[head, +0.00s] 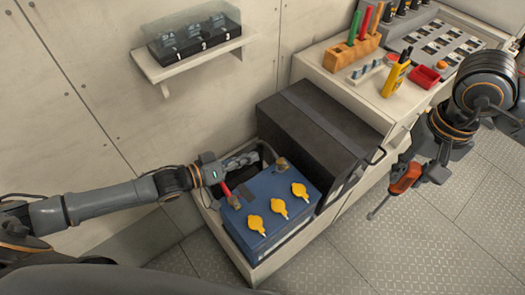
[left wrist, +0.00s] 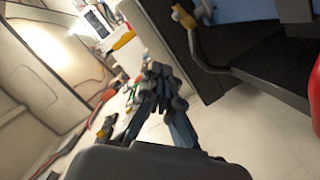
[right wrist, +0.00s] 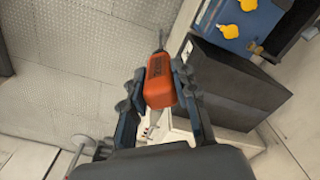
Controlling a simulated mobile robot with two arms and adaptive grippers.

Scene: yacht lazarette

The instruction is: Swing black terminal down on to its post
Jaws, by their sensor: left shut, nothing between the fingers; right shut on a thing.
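The blue battery (head: 262,232) sits in an open tray, with yellow caps on top. A brass-coloured terminal (head: 281,163) is at its back right corner; a brass end on a black cable (left wrist: 184,17) shows in the left wrist view. I cannot tell whether it sits on its post. A red-covered terminal (head: 230,195) is at the battery's left. My left gripper (head: 255,156) is shut and empty by the back edge, left of the brass terminal; its fingers (left wrist: 160,75) meet in the left wrist view. My right gripper (right wrist: 155,85) is shut on an orange-handled tool (right wrist: 159,82), away to the right.
A black box (head: 318,125) stands right behind the battery. A cabinet (head: 340,88) with a tool block and yellow meter (head: 396,76) stands at the right. A wall shelf (head: 195,55) hangs above. The floor in front is clear.

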